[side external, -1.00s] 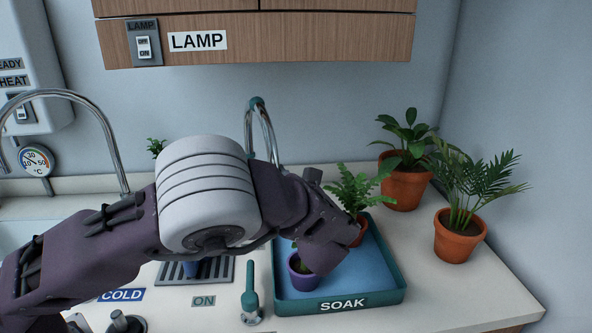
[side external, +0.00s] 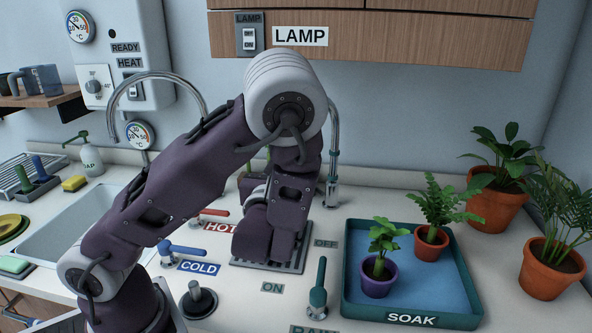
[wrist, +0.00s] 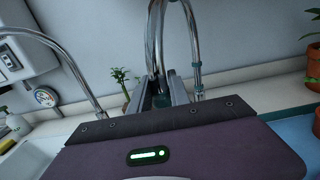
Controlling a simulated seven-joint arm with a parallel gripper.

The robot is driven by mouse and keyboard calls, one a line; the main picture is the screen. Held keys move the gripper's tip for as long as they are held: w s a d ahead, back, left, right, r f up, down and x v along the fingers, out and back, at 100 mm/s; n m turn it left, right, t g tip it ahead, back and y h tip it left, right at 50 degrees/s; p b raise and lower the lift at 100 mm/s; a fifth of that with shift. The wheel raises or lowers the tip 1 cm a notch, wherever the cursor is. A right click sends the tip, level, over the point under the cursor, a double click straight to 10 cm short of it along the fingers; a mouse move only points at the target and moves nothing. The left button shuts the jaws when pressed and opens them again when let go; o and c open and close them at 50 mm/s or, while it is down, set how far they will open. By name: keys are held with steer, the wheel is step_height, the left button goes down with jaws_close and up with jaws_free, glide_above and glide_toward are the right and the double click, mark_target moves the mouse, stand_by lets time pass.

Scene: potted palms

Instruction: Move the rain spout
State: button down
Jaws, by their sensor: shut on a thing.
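The rain spout (side external: 334,135) is a chrome arched tube behind the drain grate. In the wrist view the spout (wrist: 192,35) rises ahead of my gripper (wrist: 159,88), with teal collars on its post. My gripper's grey fingers stand on either side of a teal part at the lower end of the tube and are shut on it. In the side view the fingers and most of the spout's arch are hidden behind my arm.
The teal soak tray (side external: 352,300) at right holds a purple pot (side external: 379,279) and a terracotta fern pot (side external: 432,247). Two larger potted plants stand beyond it. A teal lever (side external: 318,290) stands left of the tray. Another faucet (side external: 155,78) arches over the sink.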

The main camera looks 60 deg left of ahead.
steer(key=shift+s+a+r+h, duration=0.1)
steer(key=shift+a+h, duration=0.2)
steer(key=shift+a, duration=0.1)
steer(key=c, duration=1.2)
jaws_free()
steer(key=shift+c, duration=0.2)
step_height(320, 180, up, 10)
